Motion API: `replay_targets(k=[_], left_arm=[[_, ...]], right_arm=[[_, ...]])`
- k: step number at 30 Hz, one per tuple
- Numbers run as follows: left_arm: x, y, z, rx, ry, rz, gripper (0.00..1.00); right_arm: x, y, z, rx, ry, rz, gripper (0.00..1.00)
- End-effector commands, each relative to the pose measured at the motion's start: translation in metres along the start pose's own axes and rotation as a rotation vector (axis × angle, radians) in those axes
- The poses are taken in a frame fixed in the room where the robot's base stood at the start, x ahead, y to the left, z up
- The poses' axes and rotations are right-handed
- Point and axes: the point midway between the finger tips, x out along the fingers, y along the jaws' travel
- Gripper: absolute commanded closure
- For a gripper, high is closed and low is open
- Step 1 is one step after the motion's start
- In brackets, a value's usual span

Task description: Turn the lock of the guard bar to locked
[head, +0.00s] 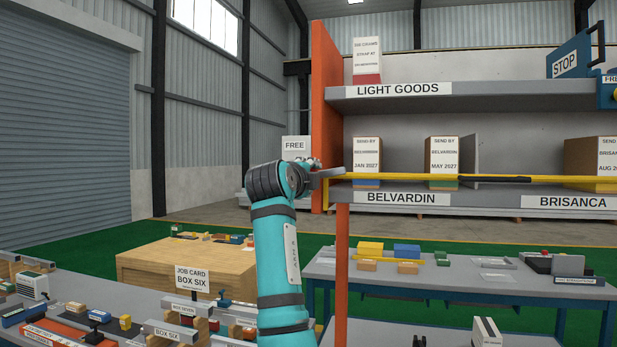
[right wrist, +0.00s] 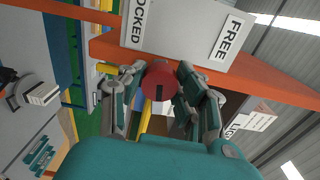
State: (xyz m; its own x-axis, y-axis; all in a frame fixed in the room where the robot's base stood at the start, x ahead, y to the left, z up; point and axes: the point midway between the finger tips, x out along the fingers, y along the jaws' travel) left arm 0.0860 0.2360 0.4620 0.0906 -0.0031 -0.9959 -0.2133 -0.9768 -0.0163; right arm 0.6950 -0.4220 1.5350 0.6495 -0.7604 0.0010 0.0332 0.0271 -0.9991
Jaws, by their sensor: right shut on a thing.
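The yellow guard bar (head: 400,175) runs level across the front of the shelf, from the orange post to the right edge of the head view. Its lock is a round red knob (right wrist: 160,80) with a dark mark on its face. My right gripper (right wrist: 159,76) has its fingers on both sides of the knob and is shut on it. A white plate (right wrist: 190,28) above the knob reads FREE at one end and LOCKED, partly cut off, at the other. In the head view my right wrist hides the knob. My left gripper is not in view.
The orange post (head: 326,110) stands right beside my right wrist. Shelves with labelled boxes (head: 443,158) are behind the bar. A grey table (head: 450,290), a wooden bench (head: 150,262) and a cluttered table with a job card (head: 192,279) stand below.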

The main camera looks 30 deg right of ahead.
Motion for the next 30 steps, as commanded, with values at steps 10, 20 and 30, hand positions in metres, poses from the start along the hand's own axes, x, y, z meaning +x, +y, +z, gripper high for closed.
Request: replay_targets(k=[10, 20, 30], left_arm=[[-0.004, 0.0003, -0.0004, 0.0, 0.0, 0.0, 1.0], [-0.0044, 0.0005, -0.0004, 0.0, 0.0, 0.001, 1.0], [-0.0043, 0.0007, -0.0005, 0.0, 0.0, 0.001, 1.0]], right_arm=[[0.0009, 0.004, 0.0003, 0.159, 0.002, 0.009, 1.0], [0.001, 0.0052, 0.0004, 0.196, 0.003, 0.011, 1.0], [0.0012, 0.0056, 0.0003, 0.196, 0.002, 0.012, 0.58]])
